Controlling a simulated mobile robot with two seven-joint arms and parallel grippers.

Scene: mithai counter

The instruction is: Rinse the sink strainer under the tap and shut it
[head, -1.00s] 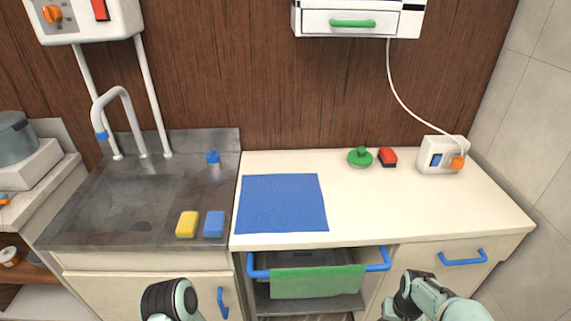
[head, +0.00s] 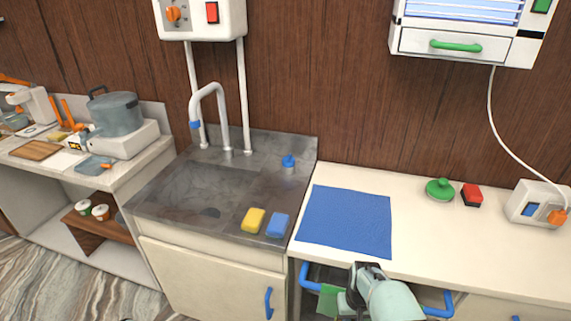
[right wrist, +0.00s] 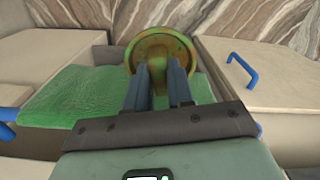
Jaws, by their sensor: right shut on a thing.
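The strainer (right wrist: 160,47) shows in the right wrist view as a round disc with a greenish-brown, stained-looking face. My right gripper (right wrist: 163,72) is shut on it, with a finger on each side. In the head view my right arm is low in front of the counter, by the towel rail; its fingertips and the strainer cannot be made out there. The tap (head: 208,95) has a curved grey spout with a blue tip, above the sink (head: 185,190). A blue knob (head: 288,162) stands at the sink's back right. My left gripper is not in view.
A yellow sponge (head: 253,220) and a blue sponge (head: 278,225) lie at the sink's front right edge. A blue mat (head: 345,222) lies on the counter. A green towel (right wrist: 75,108) hangs near my right gripper. The sink basin looks empty.

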